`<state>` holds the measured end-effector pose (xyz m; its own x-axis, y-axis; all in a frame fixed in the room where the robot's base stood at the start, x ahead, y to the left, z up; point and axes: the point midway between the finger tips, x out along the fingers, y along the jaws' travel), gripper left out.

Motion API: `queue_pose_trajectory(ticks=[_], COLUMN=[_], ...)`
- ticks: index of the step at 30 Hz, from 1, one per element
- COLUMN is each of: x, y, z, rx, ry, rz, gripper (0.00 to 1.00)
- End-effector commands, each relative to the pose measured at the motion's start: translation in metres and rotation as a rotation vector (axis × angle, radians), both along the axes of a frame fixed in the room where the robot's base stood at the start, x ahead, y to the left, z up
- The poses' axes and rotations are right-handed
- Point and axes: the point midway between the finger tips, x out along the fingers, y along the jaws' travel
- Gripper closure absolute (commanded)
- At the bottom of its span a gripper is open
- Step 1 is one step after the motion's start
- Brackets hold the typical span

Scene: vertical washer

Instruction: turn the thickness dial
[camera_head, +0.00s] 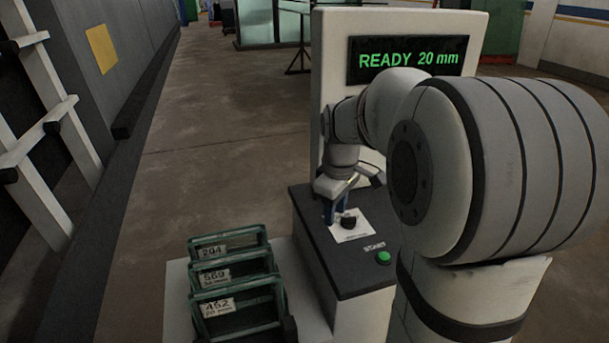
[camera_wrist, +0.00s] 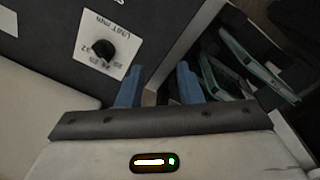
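The thickness dial is a small black knob (camera_head: 348,221) on a white scale plate (camera_head: 362,234) on the machine's dark top. In the wrist view the knob (camera_wrist: 104,49) sits up and left of the fingers, with printed numbers beside it, partly legible. My gripper (camera_head: 336,211) is low over the panel, close to the dial on its left in the head view. In the wrist view its two blue fingers (camera_wrist: 159,69) stand apart with nothing held between them. The knob is outside the gap between the fingers.
The display (camera_head: 408,59) reads "READY 20 mm". A green START button (camera_head: 383,257) sits on the panel's front right. Several green racks with labels, one reading 452 (camera_head: 217,307), stand on a lower pale shelf (camera_head: 176,300) to the left. Open floor lies farther left.

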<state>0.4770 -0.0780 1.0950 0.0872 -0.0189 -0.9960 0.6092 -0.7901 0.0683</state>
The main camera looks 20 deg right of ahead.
Motion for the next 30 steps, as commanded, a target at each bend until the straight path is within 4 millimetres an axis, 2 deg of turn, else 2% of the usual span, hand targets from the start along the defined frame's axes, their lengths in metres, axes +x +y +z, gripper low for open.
queue_pose_trajectory(ticks=[1,3,6,9,12,17,24,30], x=[0.02,0.042,0.066,0.08,0.088,0.091,0.09,0.09], y=[-0.016,-0.034,-0.055,-0.07,-0.078,-0.081,-0.08,-0.08], z=[-0.001,-0.006,-0.013,-0.02,-0.025,-0.039,-0.077,-0.099], rx=[-0.002,-0.004,-0.004,-0.001,0.0,0.002,0.002,0.001], ry=[0.023,0.043,0.066,0.081,0.089,0.094,0.094,0.092], rz=[0.063,0.158,0.272,0.353,0.4,0.422,0.421,0.42], gripper=[0.67,0.67,0.67,0.67,0.67,0.67,0.67,0.67])
